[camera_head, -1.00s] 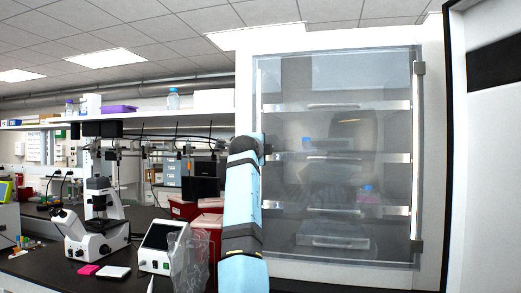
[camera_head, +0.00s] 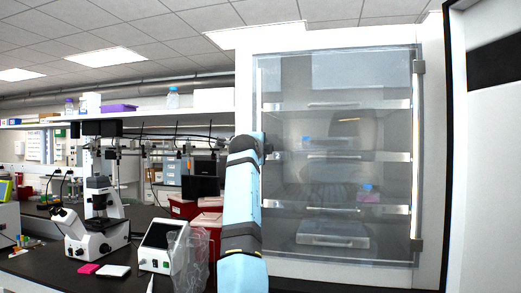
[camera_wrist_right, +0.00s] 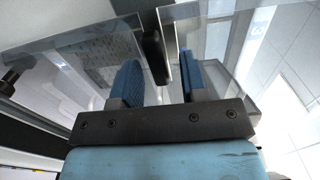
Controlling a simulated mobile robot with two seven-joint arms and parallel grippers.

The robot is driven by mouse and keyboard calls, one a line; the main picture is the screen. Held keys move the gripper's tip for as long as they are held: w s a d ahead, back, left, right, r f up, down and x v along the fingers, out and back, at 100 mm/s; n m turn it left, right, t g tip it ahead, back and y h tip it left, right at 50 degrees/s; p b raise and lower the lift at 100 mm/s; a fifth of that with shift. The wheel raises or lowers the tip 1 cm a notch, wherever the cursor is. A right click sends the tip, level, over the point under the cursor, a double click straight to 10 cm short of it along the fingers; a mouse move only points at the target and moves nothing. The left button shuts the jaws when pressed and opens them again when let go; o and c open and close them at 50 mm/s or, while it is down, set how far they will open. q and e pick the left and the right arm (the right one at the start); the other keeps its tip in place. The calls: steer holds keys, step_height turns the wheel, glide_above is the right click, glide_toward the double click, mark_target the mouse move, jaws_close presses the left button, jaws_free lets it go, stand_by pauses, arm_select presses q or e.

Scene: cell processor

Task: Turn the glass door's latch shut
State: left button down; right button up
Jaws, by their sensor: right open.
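The glass door (camera_head: 335,225) of the tall cabinet fills the right half of the head view and looks closed or nearly so. Its hinges are on the right side. My right arm reaches up to its left edge, where my right gripper (camera_head: 266,147) mostly hides the latch. In the right wrist view, my right gripper (camera_wrist_right: 160,82) is open, with two blue finger pads apart. A dark bar, seemingly the latch (camera_wrist_right: 154,48), stands between and beyond the fingers; contact with them cannot be told. My left gripper is not in view.
A microscope (camera_head: 97,225), a white device (camera_head: 158,245) and red bins (camera_head: 207,222) stand on the dark bench at left. A white panel with a dark frame (camera_head: 447,150) stands close on the right. Shelves with small items show behind the glass.

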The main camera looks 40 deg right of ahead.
steer(key=b+v, duration=0.3)
steer(key=v, duration=1)
steer(key=shift+s+a, duration=0.25)
steer(key=shift+s, duration=0.05)
